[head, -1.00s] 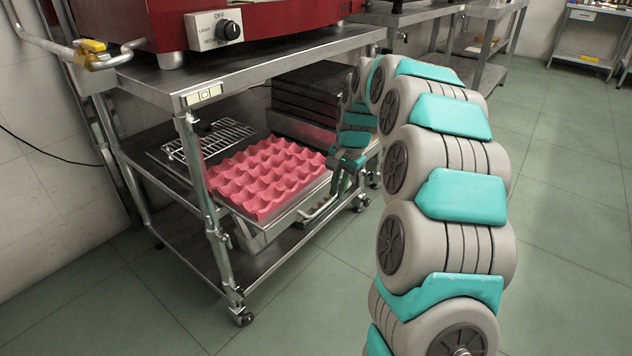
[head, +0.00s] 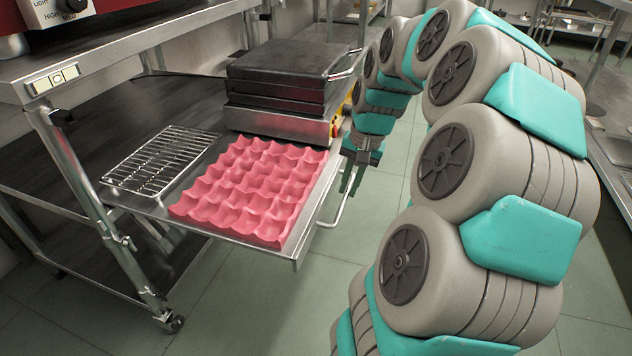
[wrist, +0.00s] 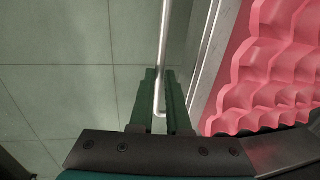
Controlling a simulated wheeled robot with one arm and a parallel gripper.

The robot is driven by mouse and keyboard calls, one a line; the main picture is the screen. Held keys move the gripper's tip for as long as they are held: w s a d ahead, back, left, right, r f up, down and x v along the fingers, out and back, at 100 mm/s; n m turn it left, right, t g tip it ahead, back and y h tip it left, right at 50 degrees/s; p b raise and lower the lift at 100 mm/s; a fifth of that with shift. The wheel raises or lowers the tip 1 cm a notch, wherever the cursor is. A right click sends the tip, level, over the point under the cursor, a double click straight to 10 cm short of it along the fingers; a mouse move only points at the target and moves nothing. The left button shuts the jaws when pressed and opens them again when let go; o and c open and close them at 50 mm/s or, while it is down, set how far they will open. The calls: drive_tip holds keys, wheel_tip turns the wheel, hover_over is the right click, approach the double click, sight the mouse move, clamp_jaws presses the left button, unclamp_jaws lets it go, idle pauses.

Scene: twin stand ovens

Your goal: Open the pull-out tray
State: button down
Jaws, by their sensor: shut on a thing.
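The pull-out tray (head: 200,229) is a flat metal shelf extending out from under the stand. It carries a pink egg-crate-shaped sheet (head: 250,190), a wire rack (head: 160,160) and a dark contact grill (head: 285,80). Its bar handle (head: 341,212) runs along the tray's right side in the head view. My gripper (head: 352,180) is at this handle. In the wrist view my green fingers (wrist: 161,95) are shut around the handle bar (wrist: 165,40), near its bent end. The pink sheet (wrist: 275,65) lies close to their right.
The stand's leg (head: 95,195) with a caster is at the left, and a lower shelf (head: 85,250) lies beneath the tray. A red oven (head: 12,45) sits on the stand top. Open green tiled floor (head: 370,220) lies right of the handle. Another counter (head: 610,150) is at far right.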

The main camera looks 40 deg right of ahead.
drive_tip(key=s+d+b, duration=0.1)
drive_tip(key=s+d, duration=0.3)
drive_tip(key=s, duration=0.2)
drive_tip(key=shift+d, duration=0.2)
drive_tip(key=c, duration=0.9)
unclamp_jaws()
drive_tip(key=shift+w, duration=0.1)
drive_tip(key=r, duration=0.5)
drive_tip(key=s+r, duration=0.1)
drive_tip(key=r, duration=0.1)
drive_tip(key=shift+s+d+r, duration=0.1)
drive_tip(key=shift+d+r, duration=0.25)
drive_tip(key=shift+d, duration=0.05)
